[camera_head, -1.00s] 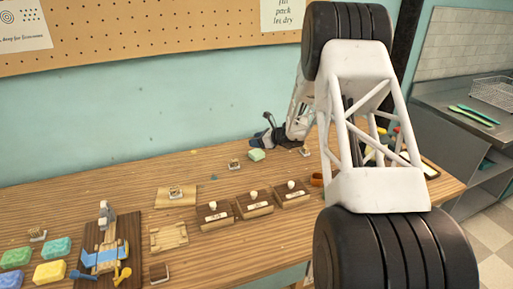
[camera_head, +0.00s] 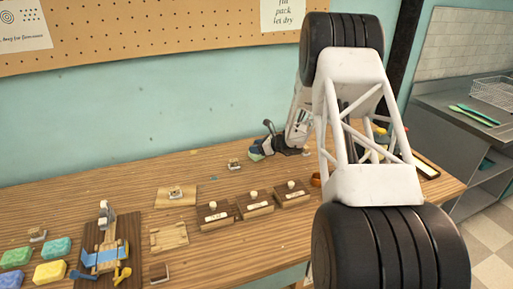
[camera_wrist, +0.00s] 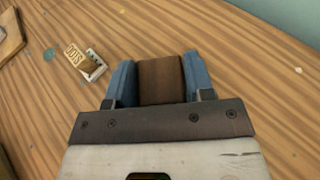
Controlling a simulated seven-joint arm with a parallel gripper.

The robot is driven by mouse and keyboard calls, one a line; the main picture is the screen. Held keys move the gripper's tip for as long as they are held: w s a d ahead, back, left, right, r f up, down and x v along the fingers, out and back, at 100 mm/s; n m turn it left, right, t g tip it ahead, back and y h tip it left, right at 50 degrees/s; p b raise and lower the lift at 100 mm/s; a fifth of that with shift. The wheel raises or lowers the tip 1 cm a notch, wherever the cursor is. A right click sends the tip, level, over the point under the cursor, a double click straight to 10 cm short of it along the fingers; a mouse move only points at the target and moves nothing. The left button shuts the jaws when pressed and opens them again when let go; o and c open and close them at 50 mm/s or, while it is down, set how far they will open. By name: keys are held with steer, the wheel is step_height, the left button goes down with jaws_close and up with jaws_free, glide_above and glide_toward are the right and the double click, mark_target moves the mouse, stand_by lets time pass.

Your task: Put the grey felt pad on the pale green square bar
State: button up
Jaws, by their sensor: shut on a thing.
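A pale green bar (camera_head: 254,157) lies at the back of the table, largely covered by my gripper (camera_head: 258,148) in the head view. In the wrist view, my gripper (camera_wrist: 160,80) has its blue fingers shut on a brown block-like thing (camera_wrist: 160,80). I see only its brown upper side; its underside is hidden, and I cannot make out grey felt on it. The pale green bar does not show in the wrist view. I cannot tell whether the held thing touches the bar.
A small lettered stamp (camera_wrist: 84,62) lies left of my gripper; it also shows in the head view (camera_head: 234,165). Several dark wooden blocks with white knobs, one of them here (camera_head: 255,206), stand in front. Coloured bars, including a yellow one (camera_head: 50,273), lie at the left.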

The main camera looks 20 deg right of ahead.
steer(key=shift+f, duration=0.1)
steer(key=o, duration=0.9)
steer(key=shift+d, duration=0.1)
steer(key=v, duration=1.2)
